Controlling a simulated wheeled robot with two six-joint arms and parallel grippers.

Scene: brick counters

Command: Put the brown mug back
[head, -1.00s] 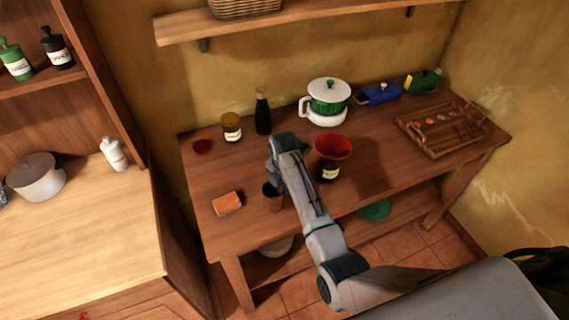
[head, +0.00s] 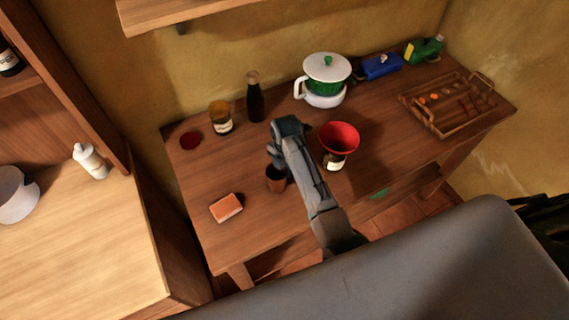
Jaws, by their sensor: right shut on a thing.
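The brown mug (head: 276,181) is a small dark brown cup over the left half of the wooden table. It looks upright. My right gripper (head: 273,161) is shut on it at its upper rim, and the fingers hide part of it. I cannot tell whether its base touches the tabletop. My left gripper is not in view.
An orange sponge (head: 226,207) lies left of the mug, and a red funnel on a jar (head: 340,138) stands to its right. Behind are an amber jar (head: 221,118), dark bottle (head: 255,100) and green-white pot (head: 325,80). A wooden tray (head: 440,120) sits right.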

